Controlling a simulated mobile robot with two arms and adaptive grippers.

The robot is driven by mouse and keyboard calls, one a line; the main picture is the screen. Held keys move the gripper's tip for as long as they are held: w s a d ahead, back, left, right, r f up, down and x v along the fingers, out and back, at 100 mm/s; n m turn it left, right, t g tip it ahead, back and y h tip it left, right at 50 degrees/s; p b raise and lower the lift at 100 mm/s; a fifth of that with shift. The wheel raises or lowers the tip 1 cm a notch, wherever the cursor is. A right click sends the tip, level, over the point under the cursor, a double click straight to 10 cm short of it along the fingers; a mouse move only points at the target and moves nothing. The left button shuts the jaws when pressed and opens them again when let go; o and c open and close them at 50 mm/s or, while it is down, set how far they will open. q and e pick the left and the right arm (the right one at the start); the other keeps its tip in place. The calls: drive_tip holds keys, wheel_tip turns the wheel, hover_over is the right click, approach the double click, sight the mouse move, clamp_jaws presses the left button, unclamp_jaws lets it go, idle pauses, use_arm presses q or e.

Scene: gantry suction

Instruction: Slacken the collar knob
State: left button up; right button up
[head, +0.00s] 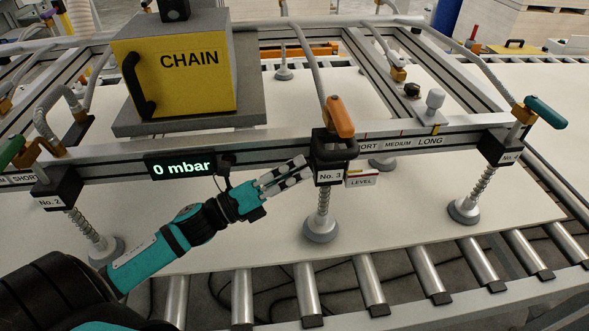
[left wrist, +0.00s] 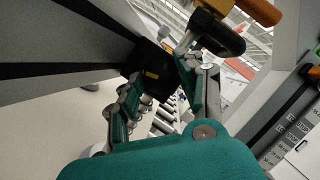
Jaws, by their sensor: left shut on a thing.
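The black No. 3 collar (head: 322,139) sits on the crossbeam, with an orange lever (head: 339,117) on top and a spring stem and grey suction cup (head: 320,229) below. My left gripper (head: 302,171) reaches in from the lower left, its fingertips at the collar's left side. In the left wrist view the teal-backed fingers (left wrist: 160,72) close around a dark part with a small yellow mark, the collar knob (left wrist: 151,76). The fingers and the collar hide most of the knob. My right gripper is not in view.
A yellow CHAIN box (head: 190,85) stands behind the beam, left of the collar. A pressure display (head: 181,166) reads 0 mbar. Collars No. 2 (head: 58,188) and No. 4 (head: 500,147) flank No. 3. A pale panel lies over rollers (head: 423,266).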

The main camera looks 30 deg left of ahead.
use_arm(q)
drive_tip(key=o, duration=1.2)
drive_tip(key=shift+c, duration=0.2)
drive_tip(key=v, duration=1.2)
drive_tip(key=shift+f, duration=0.15)
